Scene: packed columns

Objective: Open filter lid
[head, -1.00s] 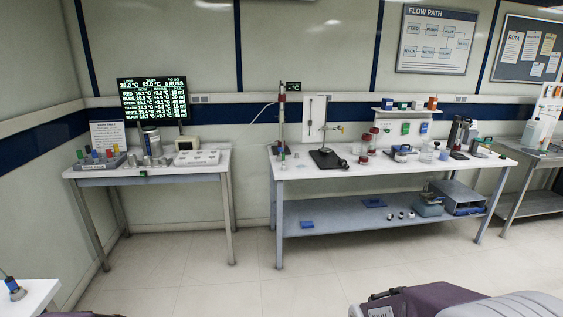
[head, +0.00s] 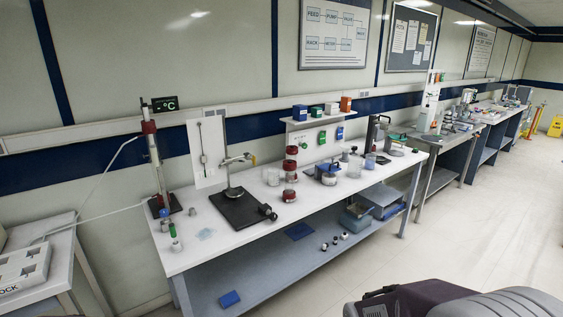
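I cannot tell for certain which item is the filter. On the middle white bench, red-capped clear parts (head: 290,174) stand one above another, with a red-and-clear piece (head: 289,195) in front. To their right is a squat clear vessel with blue and dark parts on top (head: 327,174). Whether any of these has a lid that is open or shut is too small to tell. Neither of my grippers is in view; both are away from the bench items.
The long bench (head: 245,245) has a lower shelf with a blue-grey box (head: 383,197). A stand with a black base (head: 240,209) and a column on a stand (head: 156,165) are on its left half. Another bench (head: 452,142) stands beyond. The floor (head: 480,230) at right is clear.

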